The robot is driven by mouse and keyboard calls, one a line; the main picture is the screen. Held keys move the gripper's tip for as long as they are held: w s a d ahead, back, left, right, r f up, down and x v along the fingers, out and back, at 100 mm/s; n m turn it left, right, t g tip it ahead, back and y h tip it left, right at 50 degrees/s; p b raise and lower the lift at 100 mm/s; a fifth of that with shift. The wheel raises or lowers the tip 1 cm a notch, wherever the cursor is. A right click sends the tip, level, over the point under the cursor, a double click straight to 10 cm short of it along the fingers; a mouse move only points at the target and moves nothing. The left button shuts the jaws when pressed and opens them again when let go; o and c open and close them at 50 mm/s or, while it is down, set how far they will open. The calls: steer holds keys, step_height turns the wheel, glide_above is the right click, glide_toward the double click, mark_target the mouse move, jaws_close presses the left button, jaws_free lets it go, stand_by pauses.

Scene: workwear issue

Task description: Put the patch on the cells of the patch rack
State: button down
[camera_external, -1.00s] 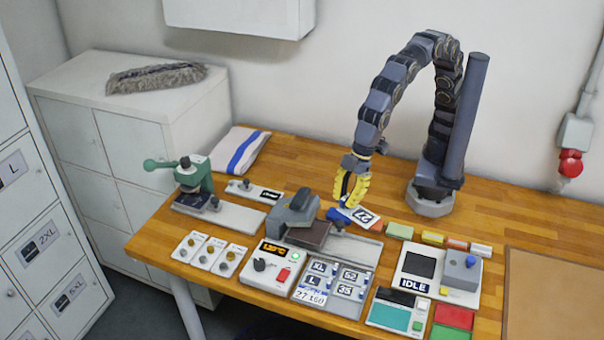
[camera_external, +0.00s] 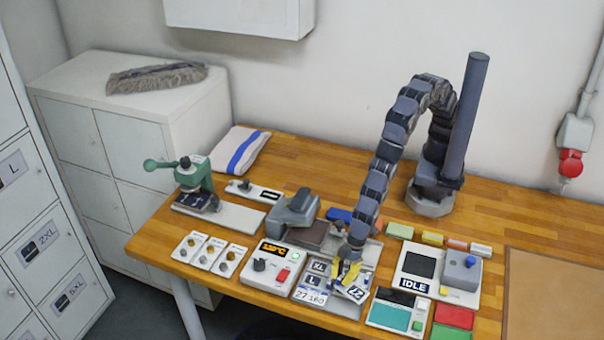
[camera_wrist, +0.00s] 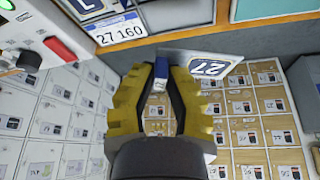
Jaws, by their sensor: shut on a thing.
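The patch (camera_external: 358,293) is a white plate with a dark blue label reading 27. It hangs tilted at my gripper (camera_external: 347,272) and also shows in the wrist view (camera_wrist: 226,63). My gripper's yellow fingers (camera_wrist: 161,75) are shut on a small blue and white part at the patch's edge. The patch rack (camera_external: 318,309) is the grey tray with labelled cells at the front of the table. XL and L labels and a 27 160 tag show on its left side. My gripper and the patch are over its right side and hide the cells there.
Left of the rack stands a control box (camera_external: 268,274) with a knob and red button. Behind is a grey press (camera_external: 293,214). Right are a teal-screen device (camera_external: 392,314) and the IDLE unit (camera_external: 436,272). The table's front edge is close to the rack.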

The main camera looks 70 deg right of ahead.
mark_target(336, 303)
steer(key=shift+f, duration=3.45)
steer(key=shift+f, duration=0.35)
steer(key=c, duration=1.1)
jaws_free()
steer(key=v, duration=1.2)
